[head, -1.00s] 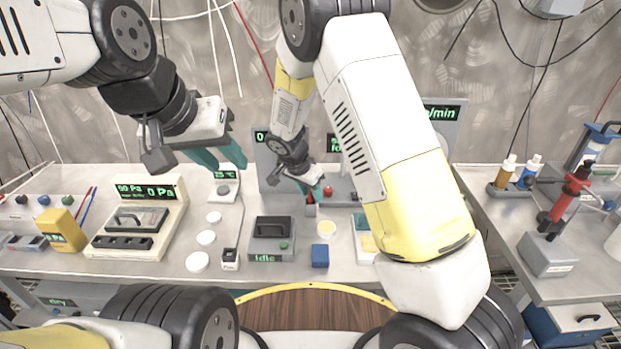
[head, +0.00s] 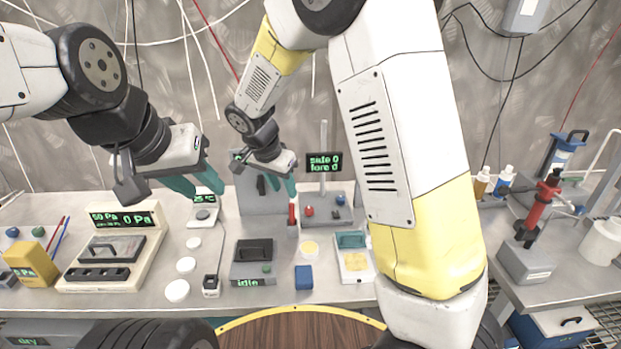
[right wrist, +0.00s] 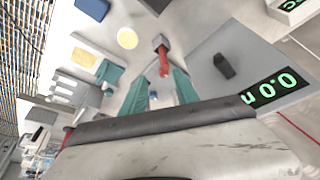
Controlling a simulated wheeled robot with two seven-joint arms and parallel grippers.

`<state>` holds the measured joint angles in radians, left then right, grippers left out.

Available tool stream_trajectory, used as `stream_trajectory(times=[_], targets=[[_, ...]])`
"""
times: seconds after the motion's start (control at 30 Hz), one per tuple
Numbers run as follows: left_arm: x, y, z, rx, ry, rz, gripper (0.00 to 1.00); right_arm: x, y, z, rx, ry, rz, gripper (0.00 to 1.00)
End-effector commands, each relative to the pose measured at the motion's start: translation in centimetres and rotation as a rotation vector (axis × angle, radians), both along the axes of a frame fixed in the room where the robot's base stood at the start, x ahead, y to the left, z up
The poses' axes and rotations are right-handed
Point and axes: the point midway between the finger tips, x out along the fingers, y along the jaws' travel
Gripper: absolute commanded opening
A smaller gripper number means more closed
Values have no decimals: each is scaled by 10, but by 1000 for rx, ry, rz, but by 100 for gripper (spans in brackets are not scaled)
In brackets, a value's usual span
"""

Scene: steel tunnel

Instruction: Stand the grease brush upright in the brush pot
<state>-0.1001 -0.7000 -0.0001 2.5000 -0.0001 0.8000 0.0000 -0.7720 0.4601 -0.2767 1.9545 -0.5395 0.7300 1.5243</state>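The grease brush (head: 292,213) shows as a red handle standing upright in a small grey block-like holder, which looks like the brush pot (head: 292,231); its lower end is hidden inside. In the right wrist view the red brush (right wrist: 163,64) rises from the square grey pot (right wrist: 160,42), in the gap beyond my fingertips. My right gripper (head: 279,190) is open and empty, just above and slightly left of the brush, apparently not touching it. Its teal fingers (right wrist: 147,85) are spread apart in the right wrist view. My left gripper (head: 198,186) is open and empty over the left bench.
A grey device reading "idle" (head: 254,262), a blue block (head: 304,278) and a yellow disc (head: 310,249) lie in front of the pot. A grey panel (head: 250,200) stands behind, and a red-knobbed box (head: 325,212) at its right. White discs (head: 186,265) lie further left.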

Motion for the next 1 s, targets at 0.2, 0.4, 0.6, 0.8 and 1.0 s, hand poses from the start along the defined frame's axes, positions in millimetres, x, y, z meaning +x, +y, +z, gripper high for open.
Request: stream_trajectory(times=[0.2, 0.4, 0.6, 0.8, 1.0], targets=[[0, 0, 0, 0, 0, 0, 36, -38, -61, 62, 113, 35, 118, 36], [0, 0, 0, 0, 0, 0, 36, -97, -114, 115, 192, -4, 304, 36], [0, 0, 0, 0, 0, 0, 36, -163, -148, 148, 194, -107, 500, 36], [0, 0, 0, 0, 0, 0, 36, -208, -160, 159, 136, -196, 643, 36], [0, 0, 0, 0, 0, 0, 36, -223, -162, 160, 105, -224, 697, 36]])
